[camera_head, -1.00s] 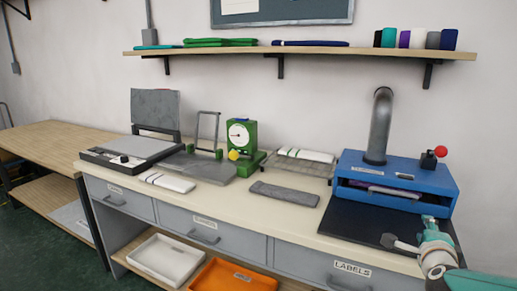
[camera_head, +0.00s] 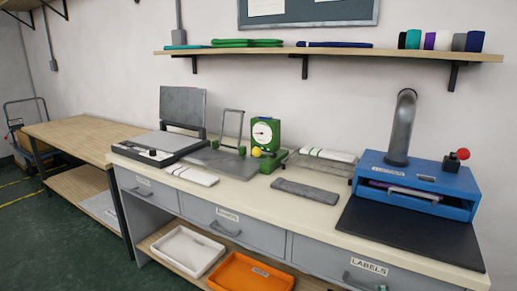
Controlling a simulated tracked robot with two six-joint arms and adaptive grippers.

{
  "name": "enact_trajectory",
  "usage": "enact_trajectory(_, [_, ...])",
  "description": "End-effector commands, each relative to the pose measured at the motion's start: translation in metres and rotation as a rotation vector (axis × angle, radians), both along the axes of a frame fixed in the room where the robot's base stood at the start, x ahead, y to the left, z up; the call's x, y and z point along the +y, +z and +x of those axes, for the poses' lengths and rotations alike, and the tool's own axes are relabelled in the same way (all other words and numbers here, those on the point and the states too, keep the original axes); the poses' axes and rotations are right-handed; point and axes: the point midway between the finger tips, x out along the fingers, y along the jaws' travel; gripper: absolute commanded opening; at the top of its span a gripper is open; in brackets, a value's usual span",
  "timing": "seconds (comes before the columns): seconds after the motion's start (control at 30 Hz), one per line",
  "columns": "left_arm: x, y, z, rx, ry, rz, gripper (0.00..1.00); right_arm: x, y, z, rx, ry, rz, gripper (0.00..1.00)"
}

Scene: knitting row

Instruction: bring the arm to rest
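Neither of my grippers shows in the head view now. A workbench (camera_head: 330,213) with a pale top runs across the view. On its right stands a blue machine (camera_head: 455,203) with a grey upright pipe and a red ball knob. A purple and grey item (camera_head: 412,191) lies in its front slot. A dark mat (camera_head: 410,232) lies in front of it, with nothing on it.
A green device with a dial (camera_head: 264,136), a flat press (camera_head: 160,147), folded white cloth (camera_head: 192,175) and a grey strip (camera_head: 305,191) lie on the bench. White (camera_head: 187,251) and orange (camera_head: 250,275) bins sit below. A shelf (camera_head: 330,54) hangs above.

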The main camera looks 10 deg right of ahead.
Motion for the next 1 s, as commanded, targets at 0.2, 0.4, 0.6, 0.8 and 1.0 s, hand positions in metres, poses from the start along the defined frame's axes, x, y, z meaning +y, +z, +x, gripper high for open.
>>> enact_trajectory(0.2, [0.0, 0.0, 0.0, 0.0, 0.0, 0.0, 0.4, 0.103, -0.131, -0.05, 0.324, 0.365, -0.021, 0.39])
enact_trajectory(0.4, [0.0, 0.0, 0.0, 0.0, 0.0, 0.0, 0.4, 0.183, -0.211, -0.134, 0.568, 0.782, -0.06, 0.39])
enact_trajectory(0.6, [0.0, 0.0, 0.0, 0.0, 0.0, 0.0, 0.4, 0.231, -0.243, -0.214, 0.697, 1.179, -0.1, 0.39])
enact_trajectory(0.8, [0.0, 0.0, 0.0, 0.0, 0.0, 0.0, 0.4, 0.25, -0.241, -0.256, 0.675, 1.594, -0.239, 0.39])
enact_trajectory(1.0, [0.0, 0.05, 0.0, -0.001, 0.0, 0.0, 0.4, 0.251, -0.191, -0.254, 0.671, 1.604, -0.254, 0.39])
